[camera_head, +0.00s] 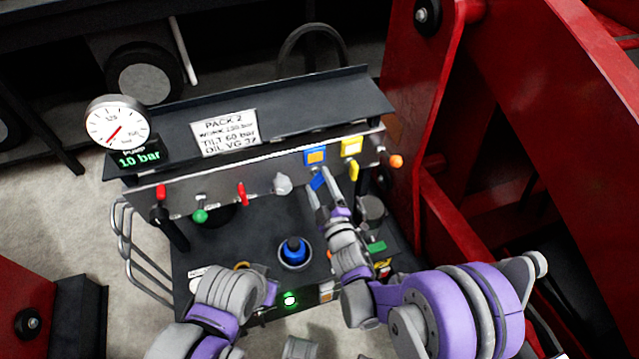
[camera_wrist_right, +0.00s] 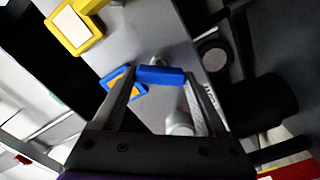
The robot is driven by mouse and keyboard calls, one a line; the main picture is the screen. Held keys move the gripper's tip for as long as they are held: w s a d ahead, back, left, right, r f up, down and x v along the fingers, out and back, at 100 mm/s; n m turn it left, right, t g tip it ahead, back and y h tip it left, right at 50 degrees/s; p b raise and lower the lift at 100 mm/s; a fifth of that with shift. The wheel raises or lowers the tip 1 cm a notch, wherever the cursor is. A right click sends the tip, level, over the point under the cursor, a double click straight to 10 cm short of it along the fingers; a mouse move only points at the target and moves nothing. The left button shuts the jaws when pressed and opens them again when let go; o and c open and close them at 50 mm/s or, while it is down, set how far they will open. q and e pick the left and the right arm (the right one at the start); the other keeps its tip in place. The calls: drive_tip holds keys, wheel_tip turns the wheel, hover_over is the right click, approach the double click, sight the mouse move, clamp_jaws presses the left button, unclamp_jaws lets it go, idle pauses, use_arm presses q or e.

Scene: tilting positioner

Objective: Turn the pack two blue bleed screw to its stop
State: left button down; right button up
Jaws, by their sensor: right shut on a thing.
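The blue bleed screw (camera_head: 318,181) has a bar-shaped handle and sits on the front panel of pack two, below a blue tag with an orange centre (camera_head: 316,157). My right gripper (camera_head: 323,192) is at the handle. In the right wrist view the blue bar (camera_wrist_right: 160,75) spans between the two fingertips, and the gripper is shut on it. The tag (camera_wrist_right: 122,83) shows partly behind the left finger there. My left gripper (camera_head: 268,291) is low, over the front of the pack. Its fingers are not clear enough to tell their state.
A yellow tag (camera_head: 352,146) and yellow handle (camera_head: 354,170) are just right of the blue ones. Red (camera_head: 241,194) and green (camera_head: 200,215) controls line the panel to the left. A blue knob (camera_head: 294,250) stands below. The display (camera_head: 140,158) reads 10 bar. Red steelwork (camera_head: 440,130) bounds the right.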

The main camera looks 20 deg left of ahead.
drive_tip(key=n, duration=0.3)
drive_tip(key=shift+n+p, duration=0.3)
drive_tip(key=shift+p, duration=0.05)
drive_tip(key=shift+f+n+p, duration=0.1)
drive_tip(key=shift+n+p, duration=0.25)
drive_tip(key=shift+n, duration=1.45)
drive_tip(key=o, duration=1.3)
drive_tip(key=b+v, duration=0.1)
drive_tip(key=v, duration=1)
drive_tip(key=shift+b, duration=0.3)
drive_tip(key=shift+w, duration=0.1)
